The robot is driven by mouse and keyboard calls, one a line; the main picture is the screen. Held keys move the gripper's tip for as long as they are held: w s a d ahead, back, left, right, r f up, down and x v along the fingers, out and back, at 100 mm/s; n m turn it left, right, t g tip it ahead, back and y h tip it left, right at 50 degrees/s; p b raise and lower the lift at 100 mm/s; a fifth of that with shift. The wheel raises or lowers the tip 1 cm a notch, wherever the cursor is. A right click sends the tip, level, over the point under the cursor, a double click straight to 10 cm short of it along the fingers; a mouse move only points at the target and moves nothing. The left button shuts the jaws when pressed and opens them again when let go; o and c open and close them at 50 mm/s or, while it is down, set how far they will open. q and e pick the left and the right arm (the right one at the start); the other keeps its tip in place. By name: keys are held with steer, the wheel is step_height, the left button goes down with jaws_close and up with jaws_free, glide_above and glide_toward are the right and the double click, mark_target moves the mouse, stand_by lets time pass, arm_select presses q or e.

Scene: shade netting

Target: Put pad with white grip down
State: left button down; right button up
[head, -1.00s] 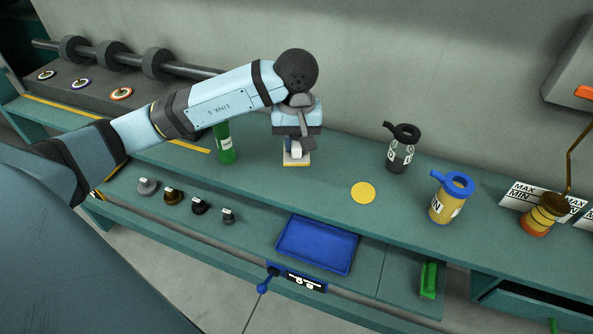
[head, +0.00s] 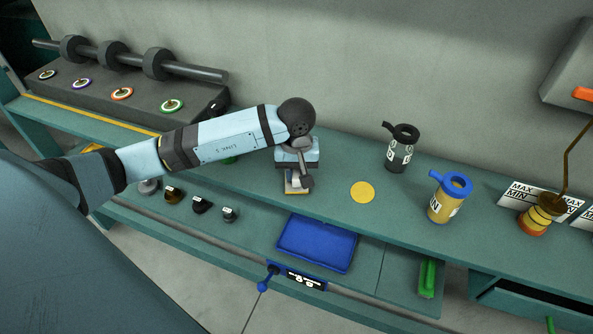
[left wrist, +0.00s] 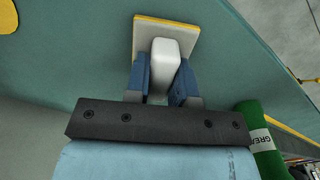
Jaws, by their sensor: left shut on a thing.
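The pad with white grip (left wrist: 163,62) is a flat, light plate with a yellow edge and a pale block-like grip. My left gripper (left wrist: 163,88) is shut on the grip, with a blue finger on either side. In the head view the pad (head: 296,190) shows below my left gripper (head: 297,178), over the green bench near its front edge. I cannot tell whether the pad touches the bench. A flat yellow disc (head: 362,192) lies on the bench to the right of the pad. My right gripper is not in view.
A blue tray (head: 318,245) lies in front of the pad. A black can (head: 400,152) and a yellow can with blue top (head: 449,203) stand to the right. Several small knobs (head: 201,205) sit at the front left. A green cylinder (left wrist: 262,140) stands near the gripper.

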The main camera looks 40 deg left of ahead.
arm_select(q)
steer(key=shift+f, duration=0.25)
steer(key=c, duration=1)
jaws_free()
steer(key=shift+r, duration=0.1)
steer(key=shift+r, duration=0.1)
steer(key=shift+r+p, duration=0.2)
steer(key=shift+p, duration=0.1)
step_height(320, 180, up, 12)
steer(key=shift+f+b, duration=0.1)
steer(key=shift+b, duration=0.85)
